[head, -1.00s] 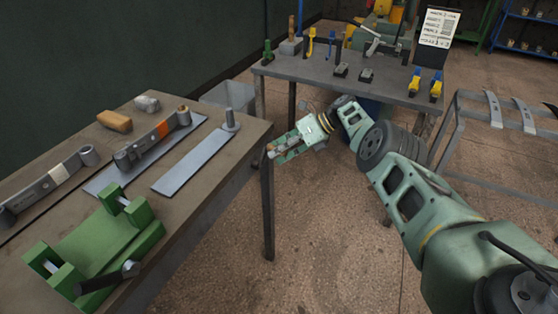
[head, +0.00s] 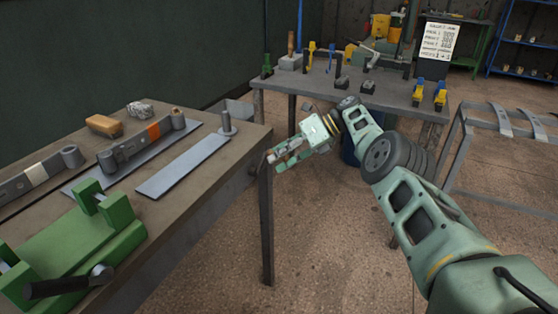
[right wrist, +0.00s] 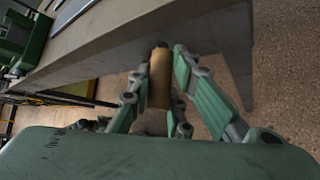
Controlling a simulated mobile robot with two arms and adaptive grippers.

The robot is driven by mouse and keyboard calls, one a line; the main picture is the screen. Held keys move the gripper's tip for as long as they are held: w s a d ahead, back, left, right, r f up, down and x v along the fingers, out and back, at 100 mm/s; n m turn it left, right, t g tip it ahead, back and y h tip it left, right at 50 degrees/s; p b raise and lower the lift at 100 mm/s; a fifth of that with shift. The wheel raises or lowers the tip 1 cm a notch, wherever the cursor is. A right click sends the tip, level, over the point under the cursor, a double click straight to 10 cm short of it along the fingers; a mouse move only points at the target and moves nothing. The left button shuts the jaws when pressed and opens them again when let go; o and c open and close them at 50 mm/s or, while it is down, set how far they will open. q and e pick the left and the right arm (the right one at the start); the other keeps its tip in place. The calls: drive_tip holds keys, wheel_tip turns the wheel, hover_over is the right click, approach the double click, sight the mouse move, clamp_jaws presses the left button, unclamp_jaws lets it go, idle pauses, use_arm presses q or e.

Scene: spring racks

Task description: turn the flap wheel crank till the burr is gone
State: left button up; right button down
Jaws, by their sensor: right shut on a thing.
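My right gripper (head: 287,155) is beside the near table's right corner in the head view. In the right wrist view its fingers (right wrist: 168,66) are shut on a tan, wood-like cylinder (right wrist: 159,80) with a dark end, close to the table's edge. The cylinder's other end is hidden by the gripper. I cannot clearly pick out a flap wheel, its crank or a burr. A green fixture (head: 75,250) with a dark bar handle (head: 68,284) stands on the near table. My left gripper is not in view.
The near table (head: 215,185) carries leaf springs with eyes (head: 125,150), a flat grey plate (head: 185,165) and a tan block (head: 104,125). A back table (head: 300,79) holds several tools. A metal rack (head: 455,165) stands right. Floor between is open.

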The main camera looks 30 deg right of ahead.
drive_tip(key=shift+w+r, duration=0.15)
drive_tip(key=shift+r, duration=0.2)
